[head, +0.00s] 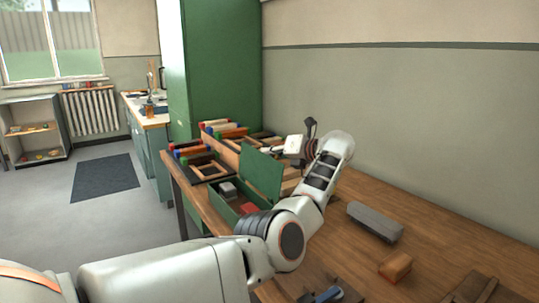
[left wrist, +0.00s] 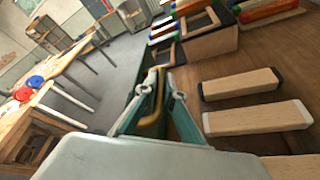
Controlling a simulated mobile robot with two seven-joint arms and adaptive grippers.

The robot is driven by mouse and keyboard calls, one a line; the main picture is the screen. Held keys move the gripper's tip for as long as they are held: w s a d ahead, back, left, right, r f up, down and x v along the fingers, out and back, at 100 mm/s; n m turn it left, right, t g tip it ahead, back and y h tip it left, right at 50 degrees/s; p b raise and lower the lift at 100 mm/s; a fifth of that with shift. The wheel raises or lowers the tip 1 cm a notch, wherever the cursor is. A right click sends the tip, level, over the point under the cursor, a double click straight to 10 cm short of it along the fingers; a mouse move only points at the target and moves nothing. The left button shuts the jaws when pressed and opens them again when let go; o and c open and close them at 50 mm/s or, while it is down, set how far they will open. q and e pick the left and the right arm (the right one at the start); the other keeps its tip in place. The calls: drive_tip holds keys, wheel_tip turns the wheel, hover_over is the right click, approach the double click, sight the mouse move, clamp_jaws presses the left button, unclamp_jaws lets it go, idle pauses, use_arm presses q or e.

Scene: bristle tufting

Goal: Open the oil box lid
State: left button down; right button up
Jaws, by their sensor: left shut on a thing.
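The green oil box (head: 222,208) stands on the wooden bench in the head view, with a grey block and a red block inside. Its green lid (head: 260,172) is raised, standing steeply at the box's far side. My left gripper (head: 290,150) is at the lid's upper right corner; its fingertips are hard to make out there. In the left wrist view the gripper (left wrist: 160,92) is shut, with a green panel and a brass-coloured bar between its fingers. I take this to be the lid; the exact contact is unclear. My right gripper is not in view.
Coloured blocks and wooden frames (head: 204,166) stand behind the box. A grey block (head: 375,221) and an orange-brown block (head: 395,267) lie on the bench (head: 450,245) at right. A green cabinet (head: 220,65) rises behind. The bench between the right-hand blocks and the wall is clear.

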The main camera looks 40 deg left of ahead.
use_arm(q)
drive_tip(key=shift+f, duration=0.15)
drive_tip(key=c, duration=2.4)
unclamp_jaws()
drive_tip(key=v, duration=1.2)
